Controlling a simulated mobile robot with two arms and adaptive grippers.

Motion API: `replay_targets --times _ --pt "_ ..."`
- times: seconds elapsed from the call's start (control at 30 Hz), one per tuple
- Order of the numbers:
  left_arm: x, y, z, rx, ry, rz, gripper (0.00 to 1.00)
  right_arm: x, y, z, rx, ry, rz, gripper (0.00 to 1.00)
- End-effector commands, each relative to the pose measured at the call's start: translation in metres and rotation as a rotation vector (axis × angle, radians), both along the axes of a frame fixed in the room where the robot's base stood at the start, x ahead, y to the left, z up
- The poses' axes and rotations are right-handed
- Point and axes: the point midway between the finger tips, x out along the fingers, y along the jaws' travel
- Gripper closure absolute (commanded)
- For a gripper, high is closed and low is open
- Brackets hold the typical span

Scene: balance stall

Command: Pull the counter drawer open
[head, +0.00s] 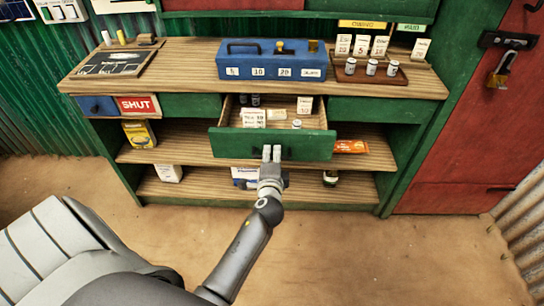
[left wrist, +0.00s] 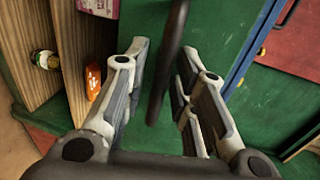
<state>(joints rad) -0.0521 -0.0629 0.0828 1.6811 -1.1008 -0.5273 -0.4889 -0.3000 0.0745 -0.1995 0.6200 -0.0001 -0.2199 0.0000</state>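The counter drawer (head: 313,147) has a green front and stands pulled out from the counter, its inside showing. It holds white cards, small jars and a wooden floor. My left gripper (head: 271,154) is at the middle of the drawer front. In the left wrist view, the dark bar handle (left wrist: 168,60) lies between the two spread fingers of my left gripper (left wrist: 160,75), with a gap visible on each side. The fingers are open around the handle. In the head view the fingers hide part of the handle. My right gripper is in neither view.
The counter top (head: 180,73) carries a blue cash box (head: 272,66) and a tray of small jars (head: 370,75). Shelves below hold packets, including an orange one (head: 350,147). A red door (head: 470,140) stands at right. The floor in front is bare.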

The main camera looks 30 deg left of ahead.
Motion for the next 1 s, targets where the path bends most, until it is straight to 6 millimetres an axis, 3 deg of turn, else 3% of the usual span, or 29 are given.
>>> replay_targets --times 0.37,0.8,1.0 --pt "-0.003 -0.002 0.001 -0.001 -0.001 -0.001 0.68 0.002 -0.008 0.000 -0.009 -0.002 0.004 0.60" --pt "-0.055 -0.034 0.012 -0.001 0.002 0.000 0.68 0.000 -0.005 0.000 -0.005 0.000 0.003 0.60" --pt "-0.063 -0.038 0.015 0.000 0.000 0.000 0.68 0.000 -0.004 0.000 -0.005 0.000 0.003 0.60"
